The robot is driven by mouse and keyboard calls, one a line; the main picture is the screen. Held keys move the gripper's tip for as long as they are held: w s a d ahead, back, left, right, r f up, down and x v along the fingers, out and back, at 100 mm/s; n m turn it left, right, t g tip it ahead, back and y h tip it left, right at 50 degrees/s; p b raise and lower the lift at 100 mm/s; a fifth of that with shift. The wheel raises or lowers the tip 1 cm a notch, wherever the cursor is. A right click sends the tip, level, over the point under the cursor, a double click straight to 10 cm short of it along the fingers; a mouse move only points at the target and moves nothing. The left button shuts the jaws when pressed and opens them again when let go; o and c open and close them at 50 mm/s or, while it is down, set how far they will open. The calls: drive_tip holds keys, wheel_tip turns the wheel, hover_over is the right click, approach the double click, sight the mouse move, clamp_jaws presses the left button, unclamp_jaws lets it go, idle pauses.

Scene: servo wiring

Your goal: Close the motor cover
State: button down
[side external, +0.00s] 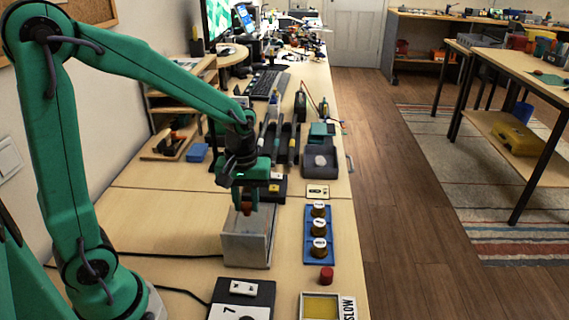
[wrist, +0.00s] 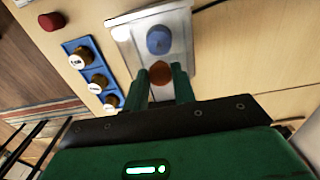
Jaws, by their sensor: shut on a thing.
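A pale grey, partly see-through box (side external: 247,245), which looks like the motor housing with its cover, stands on the bench below my gripper (side external: 245,207). In the wrist view, its pale face (wrist: 178,22) shows a blue round part (wrist: 158,40). My gripper's two green fingers (wrist: 160,80) are shut on a reddish-brown knob (wrist: 161,71) at the edge of this face. The knob also shows between the fingers in the side view (side external: 246,209). I cannot tell how far the cover stands open, since the gripper hides part of its top.
A blue strip with brass-coloured knobs (side external: 319,229) lies right of the box, with a red cap (side external: 326,275) nearer the front. A black panel (side external: 240,300) and a yellow tray (side external: 320,307) lie in front. Dark holders (side external: 280,143) stand behind.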

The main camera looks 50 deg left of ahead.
sight(244, 218)
drive_tip(key=shift+s+d, duration=0.15)
drive_tip(key=c, duration=1.1)
unclamp_jaws()
drive_tip(key=shift+c, duration=0.2)
drive_tip(key=shift+r, duration=3.9)
drive_tip(key=s+d+r+m+t, duration=0.1)
drive_tip(key=s+r+m+t, duration=0.3)
drive_tip(key=s+m, duration=0.5)
drive_tip(key=shift+s+r+t, duration=0.4)
drive_tip(key=shift+s+t, duration=0.2)
drive_tip(key=shift+t, duration=0.2)
